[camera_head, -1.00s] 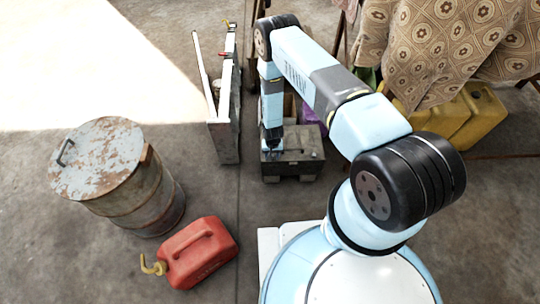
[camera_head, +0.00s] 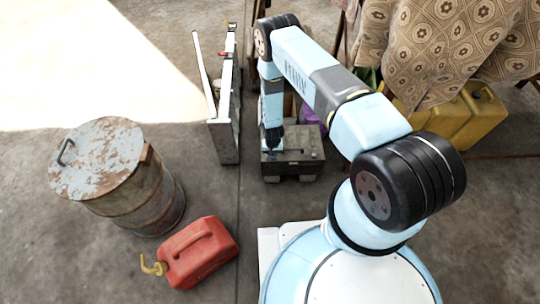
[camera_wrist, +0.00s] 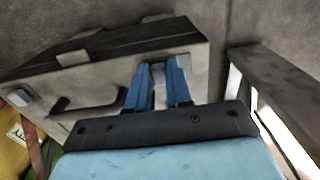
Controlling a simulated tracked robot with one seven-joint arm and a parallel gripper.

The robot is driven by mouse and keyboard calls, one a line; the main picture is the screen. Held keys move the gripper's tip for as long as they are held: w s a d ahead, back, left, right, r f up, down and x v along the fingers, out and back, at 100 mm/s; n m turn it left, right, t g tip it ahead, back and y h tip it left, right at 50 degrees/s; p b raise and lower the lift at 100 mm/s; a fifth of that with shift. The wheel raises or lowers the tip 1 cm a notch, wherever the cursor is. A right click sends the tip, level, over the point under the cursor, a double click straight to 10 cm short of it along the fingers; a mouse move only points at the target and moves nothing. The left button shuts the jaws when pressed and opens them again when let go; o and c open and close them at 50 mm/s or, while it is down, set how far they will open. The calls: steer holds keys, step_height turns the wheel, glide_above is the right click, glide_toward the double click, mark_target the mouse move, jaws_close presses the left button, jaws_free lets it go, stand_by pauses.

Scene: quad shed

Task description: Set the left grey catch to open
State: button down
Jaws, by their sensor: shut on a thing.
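The grey-green case (camera_head: 291,158) stands on the floor in the head view, and its front fills the upper left of the wrist view (camera_wrist: 110,75). My gripper (camera_wrist: 158,74) has its blue fingers shut on the left grey catch (camera_wrist: 158,88), at the case's left end in the head view. The fingers hide most of this catch, and I cannot tell its exact position. The other grey catch (camera_wrist: 20,98) shows at the far left of the wrist view. A dark handle (camera_wrist: 85,104) lies between the two catches.
A white-edged metal frame (camera_head: 224,120) stands close to the left of the case. A rusty drum (camera_head: 125,185) and a red fuel can (camera_head: 200,252) stand at left. Yellow cans (camera_head: 470,115) and a patterned cloth (camera_head: 450,45) are at right.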

steer(key=shift+a, duration=1.15)
steer(key=c, duration=1)
jaws_free()
step_height(320, 180, up, 14)
steer(key=shift+f, duration=0.15)
steer(key=shift+w, duration=0.1)
